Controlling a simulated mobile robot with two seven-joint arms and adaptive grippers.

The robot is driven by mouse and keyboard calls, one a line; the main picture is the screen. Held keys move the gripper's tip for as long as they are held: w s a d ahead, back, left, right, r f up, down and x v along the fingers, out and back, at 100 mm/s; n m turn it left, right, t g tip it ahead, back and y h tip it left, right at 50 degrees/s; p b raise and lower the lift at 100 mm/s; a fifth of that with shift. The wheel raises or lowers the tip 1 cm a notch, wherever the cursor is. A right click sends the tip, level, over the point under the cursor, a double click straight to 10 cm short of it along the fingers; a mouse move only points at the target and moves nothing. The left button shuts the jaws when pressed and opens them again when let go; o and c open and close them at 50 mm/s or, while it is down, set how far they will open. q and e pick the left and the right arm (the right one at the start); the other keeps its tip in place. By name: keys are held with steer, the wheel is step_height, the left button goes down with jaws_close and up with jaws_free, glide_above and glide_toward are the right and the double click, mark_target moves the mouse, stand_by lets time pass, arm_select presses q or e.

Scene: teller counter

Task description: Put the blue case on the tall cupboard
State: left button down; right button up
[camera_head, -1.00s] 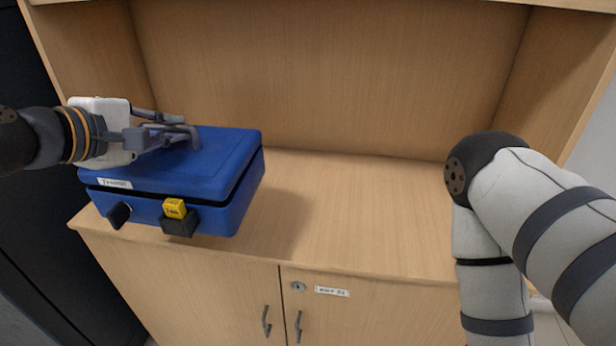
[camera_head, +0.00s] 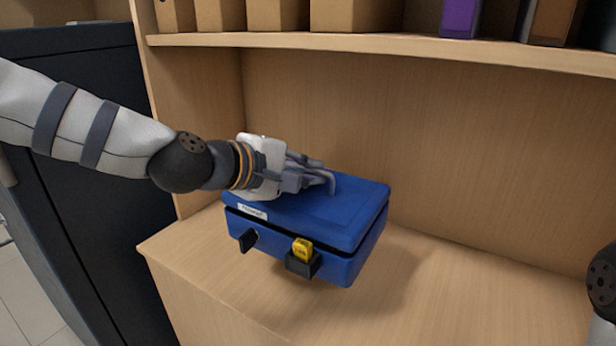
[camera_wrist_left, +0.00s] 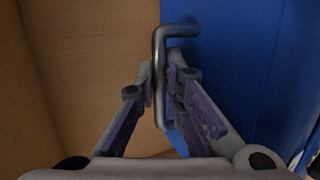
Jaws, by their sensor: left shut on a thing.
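The blue case (camera_head: 310,212) has a pale label, black latches and a yellow tag on its front. My left gripper (camera_head: 322,178) is shut on the metal handle on its lid. In the left wrist view the handle (camera_wrist_left: 159,75) stands between the fingers, beside the blue case (camera_wrist_left: 225,70). The case is over the bare wooden top (camera_head: 430,295) of the wooden cupboard, below its shelf. A shadow shows beneath it, and it looks slightly raised; contact is hard to tell. My right gripper is outside the view; only part of that arm shows at the right edge.
A wooden shelf (camera_head: 400,48) above holds several boxes and a purple binder (camera_head: 460,17). The cupboard's side panel (camera_head: 195,120) stands behind and left of the case. A dark cabinet (camera_head: 75,130) stands at the left. The wooden top is clear to the right.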

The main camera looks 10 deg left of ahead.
mark_target(357, 189)
arm_select(q)
steer(key=d+f, duration=0.1)
steer(key=d, duration=0.3)
steer(key=d+f, duration=0.1)
steer(key=d, duration=0.1)
steer(key=shift+d+f, duration=0.35)
steer(key=shift+d, duration=0.05)
steer(key=d+f, duration=0.1)
steer(key=f, duration=0.1)
steer(key=d+f+b, duration=0.1)
steer(key=d+f, duration=0.1)
steer(key=shift+w, duration=0.1)
steer(key=shift+d+f, duration=0.35)
steer(key=shift+d, duration=0.05)
steer(key=f, duration=0.4)
steer(key=shift+d+b, duration=0.4)
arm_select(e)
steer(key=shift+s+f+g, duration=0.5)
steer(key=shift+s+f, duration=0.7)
arm_select(q)
steer(key=c, duration=1.7)
jaws_free()
steer(key=shift+f, duration=0.15)
